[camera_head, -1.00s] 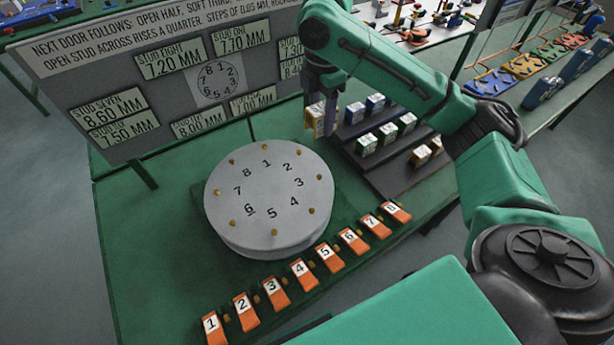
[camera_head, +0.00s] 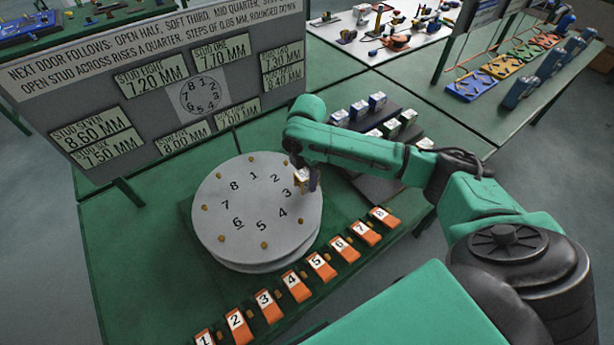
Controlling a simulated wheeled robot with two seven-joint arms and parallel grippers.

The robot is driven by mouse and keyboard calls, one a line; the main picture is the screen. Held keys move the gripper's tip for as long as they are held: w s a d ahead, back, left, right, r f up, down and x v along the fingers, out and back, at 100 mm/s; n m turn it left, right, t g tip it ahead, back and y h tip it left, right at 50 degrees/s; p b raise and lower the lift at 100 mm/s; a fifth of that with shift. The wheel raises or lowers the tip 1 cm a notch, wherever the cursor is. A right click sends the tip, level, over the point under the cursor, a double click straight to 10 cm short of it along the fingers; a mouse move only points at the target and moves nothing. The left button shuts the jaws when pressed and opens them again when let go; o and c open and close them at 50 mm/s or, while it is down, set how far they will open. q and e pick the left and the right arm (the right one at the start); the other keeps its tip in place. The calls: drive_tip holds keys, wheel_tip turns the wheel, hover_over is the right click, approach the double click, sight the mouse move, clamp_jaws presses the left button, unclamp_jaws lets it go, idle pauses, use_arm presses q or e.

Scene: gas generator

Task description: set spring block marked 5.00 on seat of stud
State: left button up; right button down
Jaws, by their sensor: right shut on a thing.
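My right gripper (camera_head: 307,180) is shut on a small yellow-brown spring block (camera_head: 300,178) with a white label. The label is too small to read. The gripper points down over the right edge of the grey round plate (camera_head: 225,200), beside the number 3. I cannot tell whether the block touches the plate. Small brass studs (camera_head: 264,245) stand around the plate's rim, outside the numbers 1 to 8. The stud by the 3 is hidden behind the block and gripper. My left gripper is not in view.
A dark stepped rack (camera_head: 375,187) with blue, green and yellow-brown blocks stands behind my right arm. A row of numbered orange blocks (camera_head: 296,287) lies in front of the plate. A sign board (camera_head: 120,95) stands behind. Bare green table (camera_head: 140,250) lies left of the plate.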

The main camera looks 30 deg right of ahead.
sight(307, 173)
drive_tip(key=shift+f, duration=0.25)
drive_tip(key=shift+f, duration=0.3)
drive_tip(key=shift+c, duration=1.6)
unclamp_jaws()
drive_tip(key=shift+r, duration=0.15)
wheel_tip(307, 173, up, 13)
drive_tip(key=shift+b, duration=1.2)
